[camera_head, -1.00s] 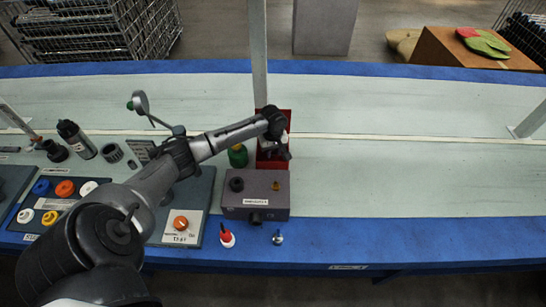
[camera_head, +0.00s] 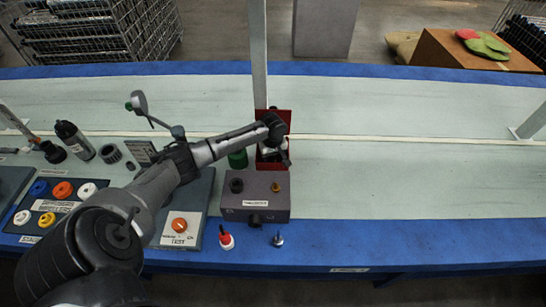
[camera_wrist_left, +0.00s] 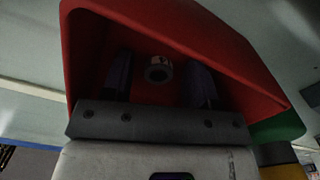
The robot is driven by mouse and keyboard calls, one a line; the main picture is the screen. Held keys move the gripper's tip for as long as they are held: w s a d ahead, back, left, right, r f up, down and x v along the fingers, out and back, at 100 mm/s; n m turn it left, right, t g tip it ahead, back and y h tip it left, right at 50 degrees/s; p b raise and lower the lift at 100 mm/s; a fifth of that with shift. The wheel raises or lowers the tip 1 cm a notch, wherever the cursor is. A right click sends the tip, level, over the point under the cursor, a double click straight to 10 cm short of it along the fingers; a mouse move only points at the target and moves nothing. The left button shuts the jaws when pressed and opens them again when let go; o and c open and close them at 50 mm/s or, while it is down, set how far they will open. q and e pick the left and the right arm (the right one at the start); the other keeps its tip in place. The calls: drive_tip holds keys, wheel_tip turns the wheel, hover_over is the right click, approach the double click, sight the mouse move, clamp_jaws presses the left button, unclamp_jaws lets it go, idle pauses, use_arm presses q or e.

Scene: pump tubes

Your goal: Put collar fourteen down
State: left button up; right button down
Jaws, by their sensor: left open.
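The red bin (camera_head: 286,125) stands behind the grey box on the bench. My left gripper (camera_head: 276,152) is down at this bin, and my arm hides part of it. In the left wrist view, the two dark fingers of my left gripper (camera_wrist_left: 158,84) are spread apart inside the red bin (camera_wrist_left: 235,60). A small grey and white ring, likely collar fourteen (camera_wrist_left: 159,69), lies in the bin in the gap between the fingers, with space on both sides. Its number is not readable. In the head view the collar is hidden. My right gripper is not in view.
A grey box (camera_head: 233,203) with knobs stands in front of the red bin, and a green object (camera_head: 238,160) stands left of it. The right side of the bench is clear.

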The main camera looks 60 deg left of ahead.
sight(273, 161)
use_arm(q)
wheel_tip(273, 161, up, 12)
drive_tip(key=p, duration=0.5)
drive_tip(key=shift+r, duration=0.2)
drive_tip(key=shift+d, duration=0.1)
